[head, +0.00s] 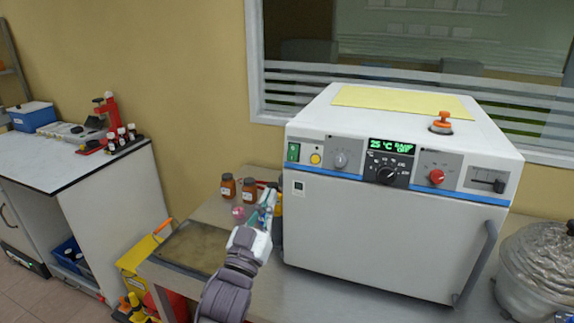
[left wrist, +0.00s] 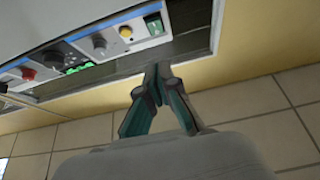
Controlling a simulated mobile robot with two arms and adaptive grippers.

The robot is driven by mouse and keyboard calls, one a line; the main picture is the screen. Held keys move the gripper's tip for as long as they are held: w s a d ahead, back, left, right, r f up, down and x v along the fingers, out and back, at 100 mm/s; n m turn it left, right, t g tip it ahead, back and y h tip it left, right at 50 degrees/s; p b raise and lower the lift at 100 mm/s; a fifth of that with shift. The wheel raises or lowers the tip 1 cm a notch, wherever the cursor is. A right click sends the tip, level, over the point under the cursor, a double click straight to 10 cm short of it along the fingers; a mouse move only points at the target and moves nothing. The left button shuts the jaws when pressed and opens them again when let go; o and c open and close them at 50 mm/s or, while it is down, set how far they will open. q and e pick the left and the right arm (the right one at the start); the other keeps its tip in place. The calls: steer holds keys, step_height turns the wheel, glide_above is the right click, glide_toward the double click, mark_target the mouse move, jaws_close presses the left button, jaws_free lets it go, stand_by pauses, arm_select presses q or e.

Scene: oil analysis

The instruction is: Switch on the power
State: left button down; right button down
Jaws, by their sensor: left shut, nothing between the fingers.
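The white oven-like machine (head: 375,240) stands on the bench, its control panel facing me. A green rocker switch (head: 293,152) sits at the panel's left end, beside a yellow button (head: 315,159). The green display (head: 390,147) is lit and reads 25 °C. My left gripper (head: 271,190) is shut and empty, left of and below the green switch, apart from it. In the left wrist view the shut fingertips (left wrist: 158,70) point toward the panel end where the green switch (left wrist: 155,25) and yellow button (left wrist: 126,32) show. My right gripper is not in view.
Amber bottles (head: 249,190) stand behind my left gripper. A dark tray (head: 205,247) lies on the bench to the left. An orange-knobbed fitting (head: 441,121) is on the machine's top; a silver pot (head: 538,262) is at right. The space before the panel's left end looks free.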

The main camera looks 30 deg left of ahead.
mark_target(292, 154)
arm_select(q)
steer(key=p+x, duration=0.1)
steer(key=x, duration=0.2)
steer(key=f+p+x, duration=0.1)
steer(key=x, duration=0.3)
steer(key=w+f+p+x, duration=0.1)
steer(key=p+x, duration=0.1)
steer(key=x, duration=0.1)
steer(key=shift+w+a+r, duration=0.1)
steer(key=shift+w+r, duration=0.05)
steer(key=shift+r, duration=0.05)
steer(key=shift+w+a+f, duration=0.1)
steer(key=shift+w+f, duration=0.15)
steer(key=shift+w, duration=0.25)
